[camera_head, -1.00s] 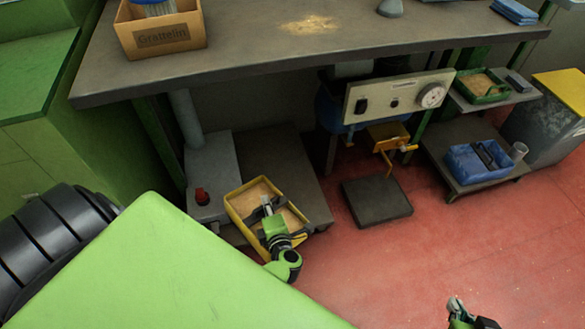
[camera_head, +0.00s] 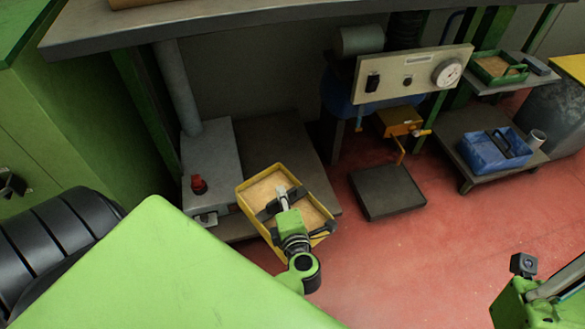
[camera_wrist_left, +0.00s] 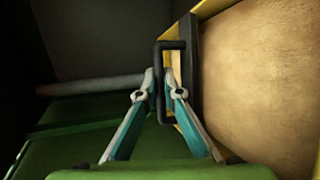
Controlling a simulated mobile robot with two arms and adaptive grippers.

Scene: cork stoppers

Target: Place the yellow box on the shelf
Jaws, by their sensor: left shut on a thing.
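The yellow box (camera_head: 247,207) has a yellow rim, a tan cork-like filling and black handles. In the head view it is over the front part of a low dark platform; I cannot tell whether it touches it. My left gripper (camera_head: 281,193) is over the box. The left wrist view shows its gripper (camera_wrist_left: 160,78) shut on the black handle (camera_wrist_left: 160,52), beside the box's tan filling (camera_wrist_left: 260,80). A low grey shelf (camera_head: 455,160) on the right holds a blue crate (camera_head: 485,160). Part of my right gripper (camera_head: 530,295) shows at lower right; its fingers are unclear.
A higher shelf (camera_head: 497,85) holds a green tray (camera_head: 487,69). A grey pedestal with a red button (camera_head: 198,184) stands left of the box. A machine panel (camera_head: 413,79) hangs under the workbench (camera_head: 230,22). A dark floor plate (camera_head: 388,192) lies on the open red floor.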

